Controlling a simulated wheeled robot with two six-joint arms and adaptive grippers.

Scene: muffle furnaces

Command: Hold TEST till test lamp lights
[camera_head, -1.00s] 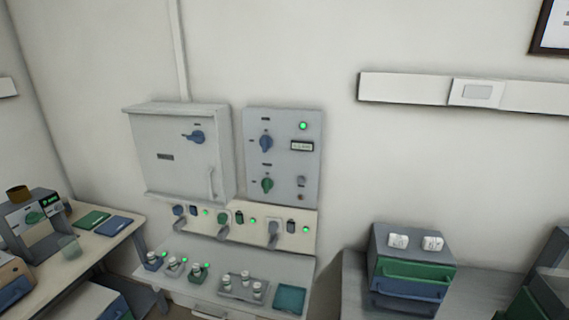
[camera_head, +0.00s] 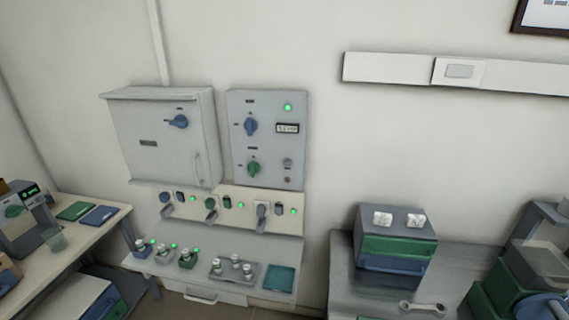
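A grey control panel (camera_head: 267,139) hangs on the wall left of centre. It has a blue rotary knob (camera_head: 250,126), a green rotary knob (camera_head: 254,168), a lit green lamp (camera_head: 288,107) at its top right and a small display (camera_head: 287,128). A small grey round part (camera_head: 287,163) sits lower right on the panel, with a darker one (camera_head: 287,179) below it, not lit. The labels are too small to read, so I cannot tell which part is TEST or the test lamp. Neither of my grippers is in view.
A closed cabinet (camera_head: 163,138) with a blue handle hangs left of the panel. Below is a shelf (camera_head: 215,295) with sockets, several small devices and a teal tray (camera_head: 280,279). On the right bench stands a drawer box (camera_head: 397,247) near a wrench (camera_head: 422,307).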

